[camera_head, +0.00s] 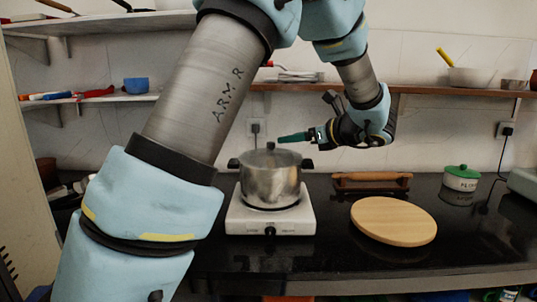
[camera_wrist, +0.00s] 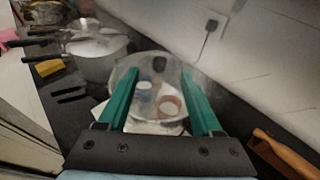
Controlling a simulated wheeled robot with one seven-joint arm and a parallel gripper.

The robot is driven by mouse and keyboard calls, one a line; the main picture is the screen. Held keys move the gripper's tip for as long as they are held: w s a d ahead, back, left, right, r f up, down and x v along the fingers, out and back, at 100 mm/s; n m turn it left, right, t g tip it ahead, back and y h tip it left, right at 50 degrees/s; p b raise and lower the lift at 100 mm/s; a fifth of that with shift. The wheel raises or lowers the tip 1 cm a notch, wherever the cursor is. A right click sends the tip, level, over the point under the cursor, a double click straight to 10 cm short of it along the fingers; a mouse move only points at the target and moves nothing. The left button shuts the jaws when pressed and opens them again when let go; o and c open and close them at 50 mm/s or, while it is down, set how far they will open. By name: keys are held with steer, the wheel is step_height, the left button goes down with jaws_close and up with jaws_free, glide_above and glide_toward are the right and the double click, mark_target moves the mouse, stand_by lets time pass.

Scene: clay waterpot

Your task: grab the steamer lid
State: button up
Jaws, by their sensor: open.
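The steamer lid is a clear glass lid (camera_wrist: 150,75) with a black knob (camera_wrist: 159,63). It sits on a steel pot (camera_head: 268,185) with black side handles, and its knob shows in the head view (camera_head: 271,146). The pot stands on a white portable stove (camera_head: 270,221). My gripper (camera_head: 282,138) has green fingers and is just above and right of the knob in the head view. In the wrist view my gripper (camera_wrist: 161,72) is open and empty, with the knob showing between the fingertips. The exact gap to the knob is hard to judge.
A round wooden board (camera_head: 393,220) lies right of the stove. A wooden rack-like item (camera_head: 371,182) and a green-lidded pot (camera_head: 461,178) stand behind it. A shelf (camera_head: 420,91) runs along the back wall. The front right of the black counter is clear.

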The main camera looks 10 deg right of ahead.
mark_target(272, 143)
steer(key=x, duration=0.2)
steer(key=p+x, duration=0.1)
steer(key=x, duration=0.1)
steer(key=p+x, duration=0.1)
steer(key=x, duration=0.2)
steer(key=shift+f, duration=0.35)
jaws_close()
stand_by(0.4)
